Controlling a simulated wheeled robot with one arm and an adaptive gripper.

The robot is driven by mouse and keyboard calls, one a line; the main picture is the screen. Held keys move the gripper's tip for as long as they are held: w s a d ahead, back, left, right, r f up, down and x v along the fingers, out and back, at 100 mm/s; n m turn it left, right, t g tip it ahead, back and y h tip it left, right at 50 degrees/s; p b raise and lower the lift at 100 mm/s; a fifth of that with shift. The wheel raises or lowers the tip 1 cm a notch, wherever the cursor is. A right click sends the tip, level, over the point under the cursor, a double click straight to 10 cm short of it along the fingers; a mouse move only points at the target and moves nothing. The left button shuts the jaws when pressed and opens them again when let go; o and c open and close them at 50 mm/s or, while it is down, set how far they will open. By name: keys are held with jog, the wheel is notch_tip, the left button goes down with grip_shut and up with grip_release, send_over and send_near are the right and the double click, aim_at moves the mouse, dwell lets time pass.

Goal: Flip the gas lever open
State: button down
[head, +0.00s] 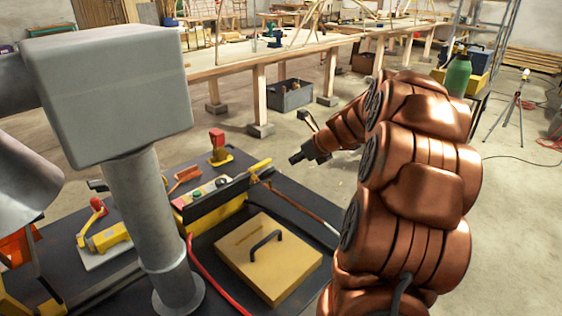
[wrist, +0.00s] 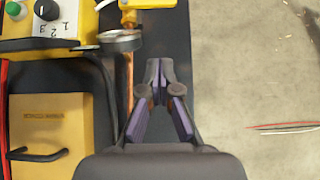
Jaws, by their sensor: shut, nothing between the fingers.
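The yellow gas lever (head: 260,166) sits at the far edge of the dark bench, at the top of a copper pipe (head: 300,208). In the wrist view a yellow valve part (wrist: 150,5) is cut off by the top edge, so the lever's full position cannot be told. My gripper (head: 296,158) is shut and empty, to the right of the lever in the head view. In the wrist view my gripper (wrist: 158,68) points up the picture, below and slightly right of the valve, apart from it.
A yellow control box (head: 212,196) with a green button and numbered dial stands left of the pipe. A yellow lid with a black handle (head: 268,262) lies in front. A red emergency button (head: 217,140) stands behind. Open floor lies right of the bench.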

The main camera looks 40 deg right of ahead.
aim_at(260, 165)
jog(key=x, duration=0.9)
jog(key=shift+a+f, duration=0.1)
jog(key=shift+f, duration=0.05)
jog(key=w+p, duration=0.1)
jog(key=w, duration=0.2)
jog(key=shift+a, duration=0.1)
jog(key=shift+w+a+f, duration=0.1)
jog(key=shift+w+f, duration=0.05)
jog(key=shift+w, duration=0.45)
jog(key=shift+w+n+y+p, duration=0.2)
jog(key=shift+n+y+p, duration=0.1)
jog(key=shift+p, duration=0.15)
